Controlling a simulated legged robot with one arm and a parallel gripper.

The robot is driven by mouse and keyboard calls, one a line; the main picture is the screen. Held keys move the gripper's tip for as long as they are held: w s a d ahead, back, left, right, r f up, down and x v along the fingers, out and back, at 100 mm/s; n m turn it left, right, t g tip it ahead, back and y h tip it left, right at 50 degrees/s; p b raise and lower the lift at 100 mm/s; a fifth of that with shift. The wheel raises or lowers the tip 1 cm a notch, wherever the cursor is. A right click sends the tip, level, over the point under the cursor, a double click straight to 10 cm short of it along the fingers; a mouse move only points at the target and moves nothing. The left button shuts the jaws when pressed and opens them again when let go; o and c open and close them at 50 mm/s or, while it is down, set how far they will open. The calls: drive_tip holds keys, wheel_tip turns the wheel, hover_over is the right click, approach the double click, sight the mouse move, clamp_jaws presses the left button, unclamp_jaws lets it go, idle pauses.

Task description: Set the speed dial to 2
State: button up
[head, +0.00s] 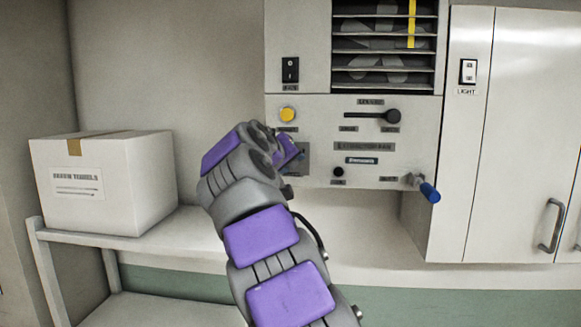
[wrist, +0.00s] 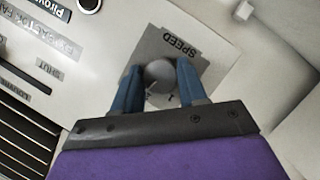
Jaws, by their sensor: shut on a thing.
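The speed dial (wrist: 160,76) is a round grey knob on a darker grey plate (wrist: 182,44) marked SPEED, seen in the wrist view. My gripper (wrist: 161,84) has its two blue fingers on either side of the dial, shut on it. The fingers and palm hide part of the plate and most of its markings, so I cannot read the dial's setting. In the head view my gripper (head: 292,158) is at the lower left of the fan panel (head: 330,140), and my arm hides the dial.
On the panel are a yellow button (head: 288,114), a black louvre slider (head: 392,116), a small black knob (head: 338,172) and a blue-handled lever (head: 428,190). A black rocker switch (head: 290,70) sits above. A paper towels box (head: 105,185) stands on the shelf at left.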

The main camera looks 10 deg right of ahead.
drive_tip(key=shift+a+r+m+y, duration=0.15)
drive_tip(key=shift+r+m+y, duration=0.25)
idle(0.3)
drive_tip(key=o, duration=0.7)
drive_tip(key=shift+c, duration=0.2)
drive_tip(key=o, duration=0.3)
drive_tip(key=shift+s+a, duration=0.15)
drive_tip(key=shift+a, duration=0.05)
drive_tip(key=shift+o, duration=0.4)
drive_tip(key=shift+a+f, duration=0.1)
drive_tip(key=shift+f, duration=0.1)
drive_tip(key=b+v, duration=0.1)
drive_tip(key=v, duration=1.6)
drive_tip(key=shift+a+b, duration=0.2)
drive_tip(key=shift+b, duration=0.2)
